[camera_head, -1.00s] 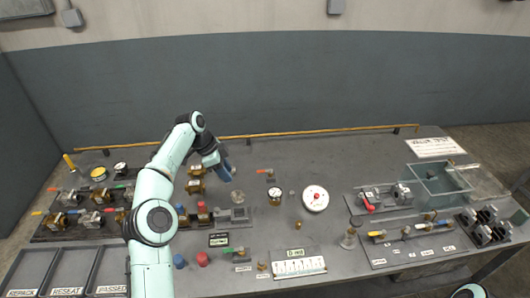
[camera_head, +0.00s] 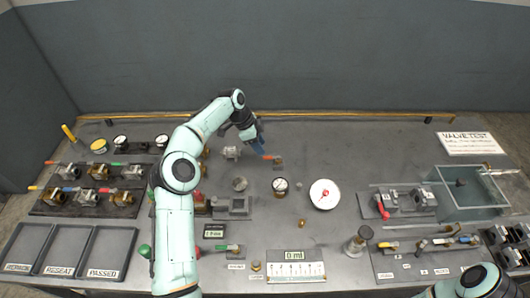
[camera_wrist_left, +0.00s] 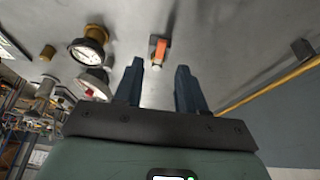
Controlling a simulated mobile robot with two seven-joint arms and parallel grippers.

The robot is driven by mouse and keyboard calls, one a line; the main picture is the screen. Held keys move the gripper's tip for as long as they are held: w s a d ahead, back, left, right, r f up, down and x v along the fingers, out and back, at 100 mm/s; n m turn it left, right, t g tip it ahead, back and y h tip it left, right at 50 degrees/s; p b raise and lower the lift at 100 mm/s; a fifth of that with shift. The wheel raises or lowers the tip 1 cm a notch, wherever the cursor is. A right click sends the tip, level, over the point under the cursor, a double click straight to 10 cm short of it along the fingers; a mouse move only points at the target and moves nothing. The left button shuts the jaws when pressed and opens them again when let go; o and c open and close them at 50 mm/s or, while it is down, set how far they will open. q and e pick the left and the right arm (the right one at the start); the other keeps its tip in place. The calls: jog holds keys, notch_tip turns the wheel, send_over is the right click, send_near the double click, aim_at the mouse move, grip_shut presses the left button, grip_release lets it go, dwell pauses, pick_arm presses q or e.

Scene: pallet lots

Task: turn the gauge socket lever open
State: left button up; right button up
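A small socket fitting with an orange lever (camera_head: 271,157) stands on the bench near the middle. The lever also shows in the left wrist view (camera_wrist_left: 160,49), just ahead of the fingers. My left gripper (camera_head: 260,142) is just behind and left of the lever in the head view. In the wrist view its two blue fingers (camera_wrist_left: 160,68) are apart with nothing between them. I cannot tell how far the lever is turned. A round gauge (camera_head: 280,186) stands in front of the lever, apart from it. My right gripper is out of view.
A grey block (camera_head: 233,207) and a metal fitting (camera_head: 231,152) are to the left. A yellow pipe (camera_head: 350,116) runs along the back edge. A clear tank (camera_head: 470,200) stands at the right.

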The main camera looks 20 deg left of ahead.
aim_at(267, 157)
pick_arm(q)
jog(key=shift+x, duration=2.6)
grip_shut()
